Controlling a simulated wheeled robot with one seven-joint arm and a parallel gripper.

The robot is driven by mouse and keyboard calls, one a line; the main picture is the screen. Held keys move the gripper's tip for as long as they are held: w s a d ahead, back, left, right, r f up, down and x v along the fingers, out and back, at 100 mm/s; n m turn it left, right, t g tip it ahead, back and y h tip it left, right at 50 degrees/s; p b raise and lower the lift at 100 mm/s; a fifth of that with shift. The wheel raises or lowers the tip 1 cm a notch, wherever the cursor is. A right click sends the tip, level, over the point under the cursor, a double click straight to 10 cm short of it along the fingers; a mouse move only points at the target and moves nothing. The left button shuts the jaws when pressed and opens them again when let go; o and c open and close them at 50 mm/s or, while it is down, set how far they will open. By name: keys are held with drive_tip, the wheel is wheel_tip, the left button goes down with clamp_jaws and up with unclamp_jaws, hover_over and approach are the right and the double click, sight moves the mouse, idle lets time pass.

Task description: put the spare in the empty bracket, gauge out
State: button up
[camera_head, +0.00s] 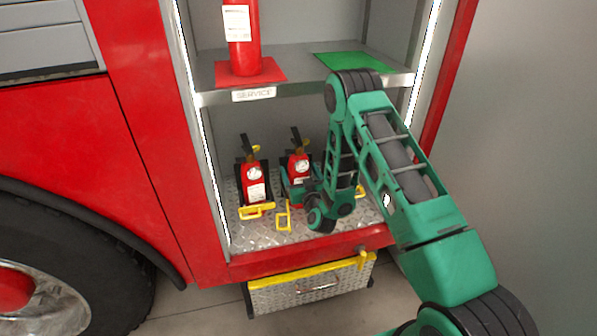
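In the head view, a red extinguisher (299,167) stands upright in the middle of the lower compartment, its round white gauge facing out. My gripper (297,190) is at its body, with green finger parts seen on either side; whether they press on it cannot be told. My wrist and forearm hide its lower right side. A yellow strap (284,216) stands out at the front left of this extinguisher. Another red extinguisher (254,182) stands to the left, gauge out, behind a yellow bar (257,211). A yellow part (360,190) shows right of my wrist, mostly hidden.
Above is a shelf (300,80) labelled SERVICE, with a red cylinder (241,38) on a red mat (268,70) and an empty green mat (340,60). The compartment's side walls are close. A yellow-edged tread-plate box or step (310,287) is below.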

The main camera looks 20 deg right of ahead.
drive_tip(key=s, duration=1)
drive_tip(key=shift+s, duration=0.3)
